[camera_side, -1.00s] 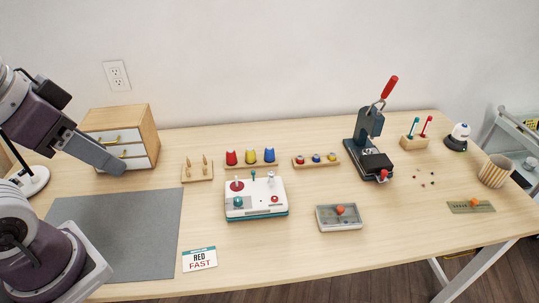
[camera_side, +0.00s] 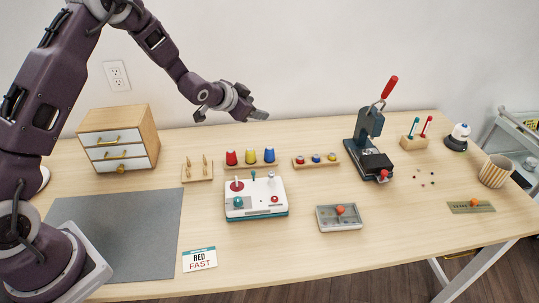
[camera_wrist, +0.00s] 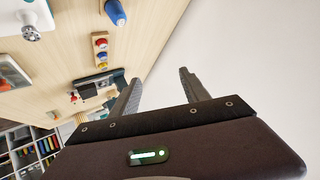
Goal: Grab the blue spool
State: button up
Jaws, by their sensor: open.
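The blue spool (camera_side: 269,155) stands upright at the right end of a row with a yellow spool (camera_side: 250,156) and a red spool (camera_side: 231,158) behind the white machine. The blue spool also shows at the top of the wrist view (camera_wrist: 116,13). My gripper (camera_side: 232,118) is above and a little behind the spool row, apart from it and tilted sideways. In the wrist view my gripper's two fingers (camera_wrist: 158,88) are spread with nothing between them, facing the wall and the table's back edge.
The white machine (camera_side: 255,205) with knobs stands in front of the spools. A small rack (camera_side: 316,162) with coloured pieces is to their right, a pegged board (camera_side: 197,172) to their left. A press with a red handle (camera_side: 370,130) stands farther right. A drawer cabinet (camera_side: 120,140) is at left.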

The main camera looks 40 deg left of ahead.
aim_at(271, 150)
jog(key=f, duration=0.5)
jog(key=w+f+m+h, duration=0.1)
jog(key=f, duration=0.4)
jog(key=d+f+t+h, duration=0.1)
jog(key=f, duration=0.4)
jog(key=shift+w+f+m, duration=0.25)
jog(key=shift+w+m, duration=0.05)
jog(key=shift+m, duration=0.1)
jog(key=x, duration=0.7)
jog(key=shift+d+f, duration=0.15)
jog(key=shift+d, duration=0.15)
jog(key=shift+c, duration=0.4)
jog(key=shift+s, duration=0.1)
grip_shut()
